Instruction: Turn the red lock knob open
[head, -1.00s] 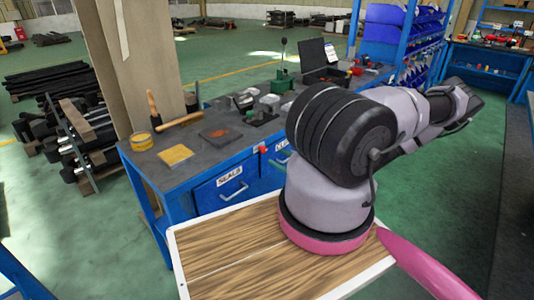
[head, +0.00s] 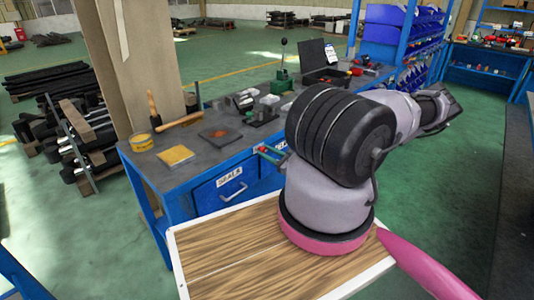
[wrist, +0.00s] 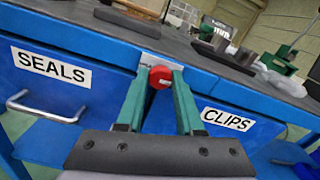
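The red lock knob (wrist: 160,77) sits on the blue bench front, below the worktop edge, between the drawers labelled SEALS (wrist: 50,67) and CLIPS (wrist: 227,118). In the wrist view my gripper (wrist: 161,80) reaches toward it, with one green finger on each side of the knob. The fingers stand apart with the knob between their tips; I cannot tell whether they touch it. In the head view the green fingers (head: 272,153) are at the bench front, and a small bit of the red knob (head: 263,148) shows beside them. My arm hides the bench front to the right.
The worktop (head: 215,150) holds a yellow tin (head: 141,142), a yellow pad (head: 175,155), a hammer (head: 180,121), a green press (head: 283,80) and an open black case (head: 325,75). The SEALS drawer handle (wrist: 42,108) sticks out left of my gripper.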

